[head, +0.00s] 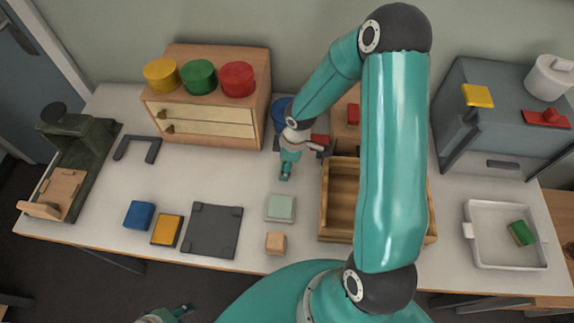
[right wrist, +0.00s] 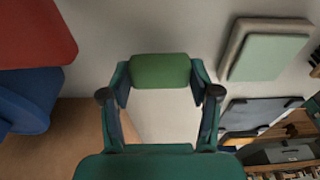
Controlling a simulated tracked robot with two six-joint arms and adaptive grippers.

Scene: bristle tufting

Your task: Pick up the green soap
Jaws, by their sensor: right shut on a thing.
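The green soap (right wrist: 160,71) is a dark green rounded block between the fingertips of my right gripper (right wrist: 160,80) in the right wrist view. The fingers touch its two short ends, and the gripper is shut on it. In the head view my right gripper (head: 286,170) points down over the middle of the table, and I cannot make out the soap apart from it. My left gripper (head: 182,311) shows only partly at the bottom edge of the head view, off the table, and its opening is unclear.
A pale green pad (head: 281,207) and a small wooden block (head: 275,243) lie in front of the right gripper. A wooden tray (head: 340,227) stands to its right. A white basin (head: 476,255) holds a green and yellow sponge (head: 521,233).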

